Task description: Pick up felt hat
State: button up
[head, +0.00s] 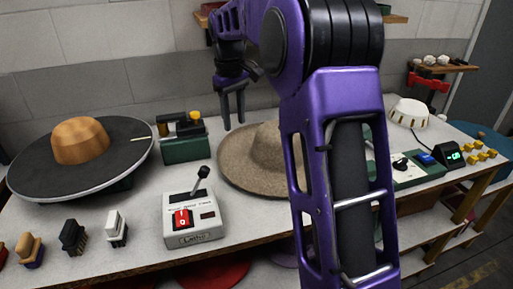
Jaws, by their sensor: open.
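A tan felt hat (234,163) with a wide brim lies on the light worktop near the middle. My purple arm hides its right part. My gripper (234,113) hangs above and behind the hat, fingers pointing down. Its two dark fingers are apart with nothing between them. It does not appear to touch the hat, though the exact height is hard to judge.
A grey lever box (193,217) is in front of the hat. A green box (185,147) stands behind it. Several brushes (73,237) line the front left edge. A white domed item (409,113) is at right.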

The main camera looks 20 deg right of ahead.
jog(key=a+f, duration=0.1)
jog(key=a, duration=0.1)
jog(key=b, duration=0.2)
send_near(231, 172)
jog(key=s, duration=0.4)
jog(key=shift+s+f, duration=0.15)
jog(key=shift+s, duration=0.05)
jog(key=shift+w+a+f+b, duration=0.15)
jog(key=shift+f+b, duration=0.25)
jog(key=shift+f, duration=1.05)
jog(key=shift+w+a+f+b, duration=0.15)
jog(key=shift+f+b, duration=0.25)
jog(key=shift+f, duration=1.1)
jog(key=shift+s, duration=0.1)
jog(key=shift+c, duration=0.2)
grip_shut()
